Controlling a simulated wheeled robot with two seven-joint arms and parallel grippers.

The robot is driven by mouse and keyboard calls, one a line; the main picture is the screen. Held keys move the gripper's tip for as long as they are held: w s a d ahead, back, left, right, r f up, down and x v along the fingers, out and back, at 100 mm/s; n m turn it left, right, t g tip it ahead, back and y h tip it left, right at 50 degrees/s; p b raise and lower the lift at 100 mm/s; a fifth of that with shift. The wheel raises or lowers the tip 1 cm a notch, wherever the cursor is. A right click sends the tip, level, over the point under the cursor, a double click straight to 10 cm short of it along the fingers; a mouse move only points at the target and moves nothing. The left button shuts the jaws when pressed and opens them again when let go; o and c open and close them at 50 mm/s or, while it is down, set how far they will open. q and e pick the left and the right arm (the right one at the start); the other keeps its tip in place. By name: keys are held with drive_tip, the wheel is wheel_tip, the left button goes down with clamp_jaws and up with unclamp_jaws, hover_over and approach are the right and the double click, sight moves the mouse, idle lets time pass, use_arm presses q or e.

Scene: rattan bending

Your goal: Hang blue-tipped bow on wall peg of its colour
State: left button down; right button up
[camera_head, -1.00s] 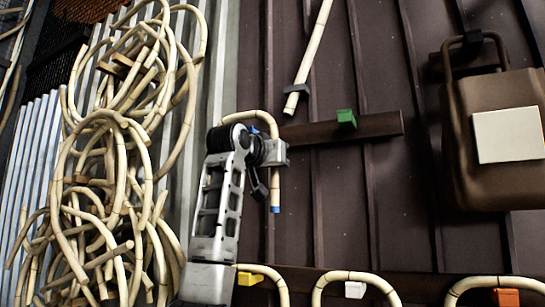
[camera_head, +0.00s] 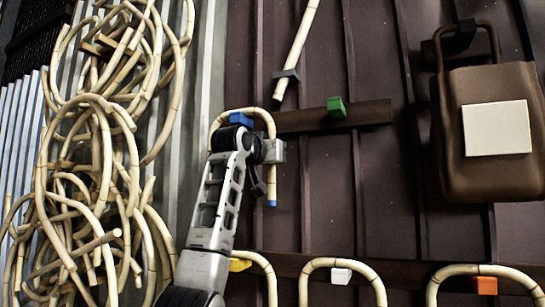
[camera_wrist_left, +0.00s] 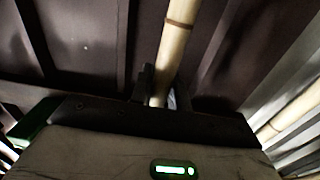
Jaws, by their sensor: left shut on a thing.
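The blue-tipped bow (camera_head: 272,185) is a pale rattan arch, with its curved top up and one leg hanging down to a blue tip. The blue wall peg (camera_head: 241,119) shows just beneath the arch's top. I cannot tell whether the bow touches it. My left gripper (camera_head: 272,152) is shut on the bow's leg, below the curve and above the blue tip. In the left wrist view the bow's pale cane (camera_wrist_left: 178,45) runs up from between my left gripper's fingers (camera_wrist_left: 160,92). My arm hides the bow's other leg. My right gripper is not in view.
A green peg (camera_head: 336,107) is on the same brown rail (camera_head: 370,113). Below, bows hang at yellow (camera_head: 240,265), white (camera_head: 341,275) and orange (camera_head: 486,286) pegs. Tangled rattan (camera_head: 100,180) fills the left. A brown canister (camera_head: 490,170) hangs at the right.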

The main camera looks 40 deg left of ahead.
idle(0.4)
use_arm(q)
drive_tip(key=c, duration=1.3)
unclamp_jaws()
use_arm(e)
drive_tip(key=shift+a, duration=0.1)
use_arm(q)
drive_tip(key=shift+o, duration=0.2)
drive_tip(key=shift+s, duration=0.1)
drive_tip(key=b+v, duration=0.6)
drive_tip(key=v, duration=1)
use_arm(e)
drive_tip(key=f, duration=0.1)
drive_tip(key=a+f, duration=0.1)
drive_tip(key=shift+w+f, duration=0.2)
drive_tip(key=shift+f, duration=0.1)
use_arm(q)
drive_tip(key=shift+r, duration=0.1)
